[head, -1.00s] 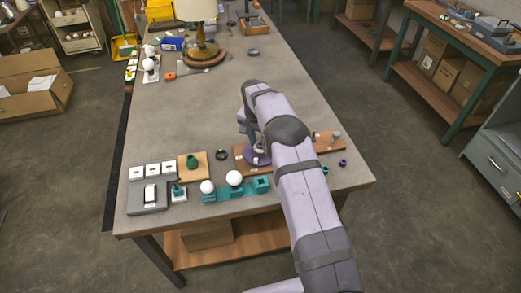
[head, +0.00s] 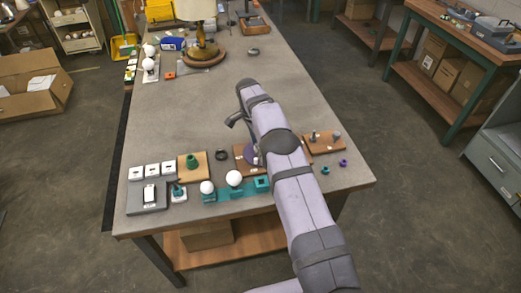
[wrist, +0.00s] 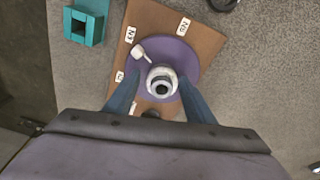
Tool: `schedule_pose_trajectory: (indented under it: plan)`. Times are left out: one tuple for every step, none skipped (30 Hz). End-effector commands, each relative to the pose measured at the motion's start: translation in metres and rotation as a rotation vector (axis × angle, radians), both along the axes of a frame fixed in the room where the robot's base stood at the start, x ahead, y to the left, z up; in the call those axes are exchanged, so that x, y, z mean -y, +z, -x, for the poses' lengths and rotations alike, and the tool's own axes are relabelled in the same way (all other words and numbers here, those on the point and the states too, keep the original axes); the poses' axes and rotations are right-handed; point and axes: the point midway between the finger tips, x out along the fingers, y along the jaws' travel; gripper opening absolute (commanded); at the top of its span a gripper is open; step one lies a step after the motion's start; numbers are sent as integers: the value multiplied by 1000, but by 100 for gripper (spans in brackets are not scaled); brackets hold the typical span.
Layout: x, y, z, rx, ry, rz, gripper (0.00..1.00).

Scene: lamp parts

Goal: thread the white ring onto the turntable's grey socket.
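The purple turntable disc (wrist: 186,60) lies on a brown board (wrist: 151,14) in the wrist view. In the head view my arm partly hides this board (head: 240,160). The white ring (wrist: 153,72) shows over the disc's middle, around a grey round part with a dark centre, seemingly the grey socket (wrist: 162,89). I cannot tell how low the ring sits. A small white knob with a short stem (wrist: 139,50) is at its upper left. My gripper (wrist: 160,77) is open, with one blue finger on each side of the ring and visible gaps between.
A teal square holder (wrist: 95,23) stands left of the board. In the head view a black ring (head: 222,155), two white balls (head: 234,178) and a small board with posts (head: 325,143) are nearby.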

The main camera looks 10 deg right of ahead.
Motion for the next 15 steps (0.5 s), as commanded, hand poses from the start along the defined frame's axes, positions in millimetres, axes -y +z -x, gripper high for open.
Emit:
schedule_pose_trajectory:
  plan:
    - [0, 2, -1, 4, 1, 0, 50]
    - [0, 2, -2, 5, 1, 1, 50]
    - [0, 3, -2, 7, 1, 0, 50]
    - [0, 3, -2, 7, 1, 0, 50]
    - [0, 3, -2, 8, 2, 1, 50]
    - [0, 4, -2, 9, 7, 1, 50]
    - [0, 4, -3, 10, 15, 0, 50]
    - [0, 4, -3, 11, 25, 0, 50]
    - [1, 5, -3, 10, 48, 0, 50]
    - [1, 5, -2, 9, 69, 0, 50]
    - [1, 5, -3, 12, 95, 0, 50]
    - [1, 5, -2, 11, 136, -1, 50]
    - [1, 5, -2, 11, 171, -1, 50]
    - [1, 6, -2, 12, 208, -2, 50]
    - [2, 6, -2, 13, 258, -2, 50]
